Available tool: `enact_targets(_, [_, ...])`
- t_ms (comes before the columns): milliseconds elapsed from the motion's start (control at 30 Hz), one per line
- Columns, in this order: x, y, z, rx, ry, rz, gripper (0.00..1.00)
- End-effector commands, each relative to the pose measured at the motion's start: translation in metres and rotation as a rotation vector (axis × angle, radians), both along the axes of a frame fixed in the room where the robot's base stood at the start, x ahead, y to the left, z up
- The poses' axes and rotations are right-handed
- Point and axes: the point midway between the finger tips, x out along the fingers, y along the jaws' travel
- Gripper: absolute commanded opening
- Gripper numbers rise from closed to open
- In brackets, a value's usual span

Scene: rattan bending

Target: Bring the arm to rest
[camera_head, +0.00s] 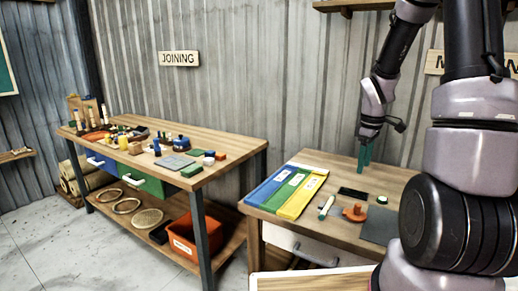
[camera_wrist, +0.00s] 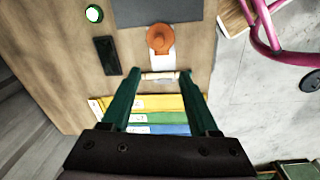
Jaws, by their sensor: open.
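My gripper (camera_head: 364,157) has two green fingers and hangs above the right-hand wooden workbench (camera_head: 390,177). In the wrist view my gripper (camera_wrist: 160,77) is open, with its fingers well apart and nothing held. Below and between the fingers, a small pale cylindrical piece (camera_wrist: 160,76) lies on the bench. The same piece seems to show in the head view (camera_head: 326,207), standing apart from the gripper. My arm fills the right side of the head view and hides part of the bench.
Blue, green and yellow folders (camera_head: 290,188) lie at the bench's left. An orange-knobbed tool (camera_head: 354,212), a black flat block (camera_head: 353,193), a green-topped round item (camera_head: 382,199) and a grey mat (camera_head: 380,226) lie nearby. A crowded bench (camera_head: 215,144) stands left, with an orange bin (camera_head: 190,235) below.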

Motion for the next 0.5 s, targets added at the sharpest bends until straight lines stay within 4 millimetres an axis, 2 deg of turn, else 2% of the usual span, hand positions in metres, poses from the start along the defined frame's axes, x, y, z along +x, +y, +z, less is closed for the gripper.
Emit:
enact_targets(33, [-0.004,0.008,0.027,0.000,-0.043,-0.061,0.61])
enact_targets(200, [-0.031,0.035,0.098,0.046,-0.160,-0.314,0.61])
enact_targets(367, [-0.066,0.061,0.153,0.138,-0.260,-0.544,0.61])
enact_targets(500, [-0.103,0.083,0.193,0.257,-0.333,-0.731,0.61])
